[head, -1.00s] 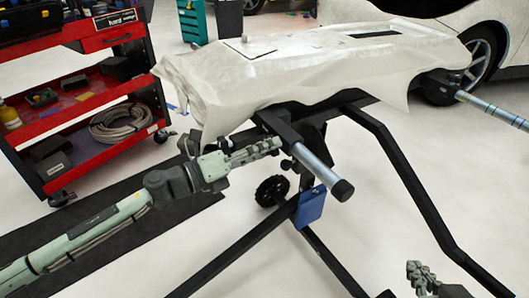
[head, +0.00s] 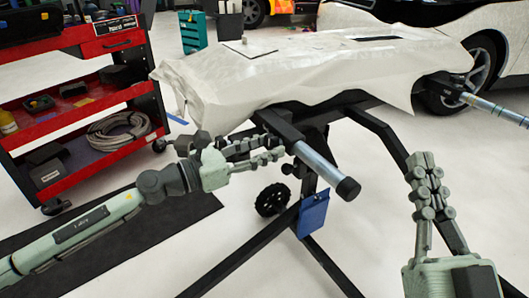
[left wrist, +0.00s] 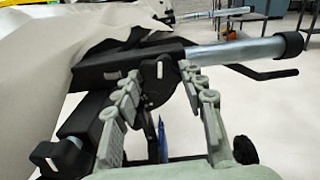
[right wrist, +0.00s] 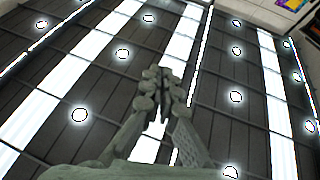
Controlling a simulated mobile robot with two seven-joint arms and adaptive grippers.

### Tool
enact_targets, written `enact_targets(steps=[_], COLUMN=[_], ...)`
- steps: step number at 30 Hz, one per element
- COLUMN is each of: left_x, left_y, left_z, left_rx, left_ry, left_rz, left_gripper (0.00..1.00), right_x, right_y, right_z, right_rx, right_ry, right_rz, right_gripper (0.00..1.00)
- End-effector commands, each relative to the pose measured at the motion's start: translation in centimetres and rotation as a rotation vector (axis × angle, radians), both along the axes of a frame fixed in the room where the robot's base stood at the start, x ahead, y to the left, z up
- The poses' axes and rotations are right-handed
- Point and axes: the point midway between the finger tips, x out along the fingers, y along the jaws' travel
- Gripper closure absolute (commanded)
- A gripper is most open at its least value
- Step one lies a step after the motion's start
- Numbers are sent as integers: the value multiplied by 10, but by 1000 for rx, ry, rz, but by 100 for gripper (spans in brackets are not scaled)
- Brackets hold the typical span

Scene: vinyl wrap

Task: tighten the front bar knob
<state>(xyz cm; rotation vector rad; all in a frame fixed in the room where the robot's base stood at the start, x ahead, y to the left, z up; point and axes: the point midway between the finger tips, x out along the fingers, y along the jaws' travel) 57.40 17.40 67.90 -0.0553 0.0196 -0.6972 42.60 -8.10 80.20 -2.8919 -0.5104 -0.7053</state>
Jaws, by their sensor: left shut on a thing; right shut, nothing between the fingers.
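The front bar (head: 325,170) is a silver tube with a black end cap, sticking out of a black sleeve on the stand. My left gripper (head: 280,147) is beside the sleeve, below the bar. In the left wrist view, its fingers (left wrist: 160,82) stand apart on both sides of a dark part under the bar, the front bar knob (left wrist: 160,70). The gripper is shut on it. The fingers and the bar's shadow hide the exact contact. My right gripper (head: 428,165) is raised at the right, shut and empty. The right wrist view shows its fingertips (right wrist: 160,78) together against the ceiling.
A white-wrapped bumper (head: 320,75) lies on the black stand (head: 250,242). A blue tag (head: 313,213) hangs below the bar. A red tool cart (head: 85,130) is at left. A second bar (head: 495,108) is at far right.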

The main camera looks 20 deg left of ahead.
Motion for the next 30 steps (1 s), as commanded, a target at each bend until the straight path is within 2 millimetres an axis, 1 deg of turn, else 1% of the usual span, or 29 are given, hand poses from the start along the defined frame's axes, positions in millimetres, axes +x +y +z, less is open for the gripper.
enact_targets(steps=[3,10,25,26,30], left_x=[0,0,0,0,0], left_y=[0,0,0,0,0], left_z=[-2,-1,-1,-1,-1], left_rx=[47,97,112,112,112], left_ry=[-37,-79,-92,-92,-91], left_rz=[-1,-1,-1,-1,-1], left_gripper=[88,88,88,58,41], right_x=[-2,-6,-7,-7,-7], right_y=[-3,-6,-7,-7,-7], right_z=[5,13,15,15,15], right_rx=[15,34,38,38,38], right_ry=[-49,-103,-119,-119,-118], right_rz=[-6,-10,-11,-11,-11], right_gripper=[100,100,100,100,100])
